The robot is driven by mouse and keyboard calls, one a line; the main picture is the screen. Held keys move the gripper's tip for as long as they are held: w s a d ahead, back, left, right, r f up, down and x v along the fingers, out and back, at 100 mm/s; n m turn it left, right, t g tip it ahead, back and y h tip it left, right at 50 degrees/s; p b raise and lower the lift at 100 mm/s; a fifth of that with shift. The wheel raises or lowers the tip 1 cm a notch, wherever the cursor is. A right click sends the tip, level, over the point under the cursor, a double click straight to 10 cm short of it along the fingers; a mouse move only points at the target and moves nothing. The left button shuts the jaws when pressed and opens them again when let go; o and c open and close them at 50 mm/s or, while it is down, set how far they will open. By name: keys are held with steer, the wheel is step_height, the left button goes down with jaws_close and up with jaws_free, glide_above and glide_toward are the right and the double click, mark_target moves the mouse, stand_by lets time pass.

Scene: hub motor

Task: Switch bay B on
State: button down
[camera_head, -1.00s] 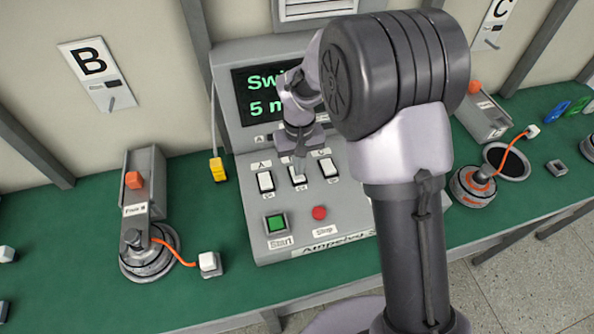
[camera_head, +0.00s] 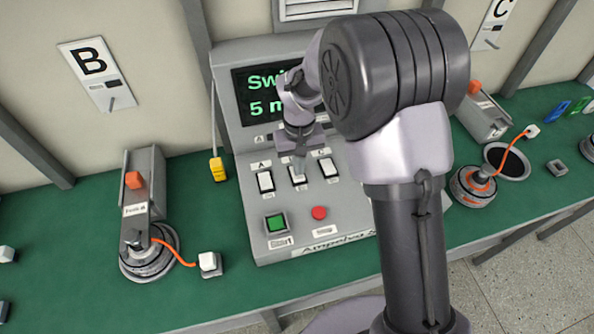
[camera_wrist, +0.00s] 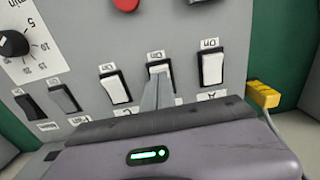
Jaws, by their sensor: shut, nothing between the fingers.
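The grey control console (camera_head: 285,215) stands on the green bench with three white rocker switches in a row. The middle switch (camera_head: 298,181), between A (camera_head: 265,182) and C (camera_head: 329,167), is in line with my gripper (camera_head: 299,170). My gripper is shut and empty, its fingertips pointing down at this switch. In the wrist view the fingertips (camera_wrist: 158,92) overlap the lower part of the middle switch (camera_wrist: 160,69) and hide its label; I cannot tell whether they touch it. The wall sign B (camera_head: 90,62) is at the upper left.
A green Start button (camera_head: 276,223) and a red Stop button (camera_head: 319,213) sit below the switches. The screen (camera_head: 262,98) is partly hidden by my arm. A motor stand (camera_head: 148,262) with an orange cable is left; another motor (camera_head: 474,187) is right. A yellow connector (camera_head: 217,169) hangs beside the console.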

steer(key=shift+f+b, duration=0.6)
steer(key=shift+f, duration=0.35)
stand_by(0.3)
steer(key=shift+r, duration=0.15)
step_height(320, 180, up, 7)
steer(key=p, duration=0.6)
steer(key=s+d+r+m+t+y+b, duration=0.1)
steer(key=s+d+r+m, duration=0.15)
steer(key=r, duration=0.35)
steer(key=s+d+r+m+t+b, duration=0.1)
steer(key=s+d+r+b, duration=0.1)
steer(key=s+d+r, duration=0.3)
steer(key=s+d+r+m+t+b, duration=0.1)
steer(key=s+r+m+t, duration=0.1)
steer(key=s, duration=0.6)
steer(key=s+d+r+m+t+y, duration=0.1)
steer(key=s+r+m, duration=0.1)
steer(key=s, duration=0.5)
steer(key=shift+s+d+r+t+b, duration=0.35)
steer(key=shift+s+r+t, duration=0.05)
steer(key=shift+r, duration=0.4)
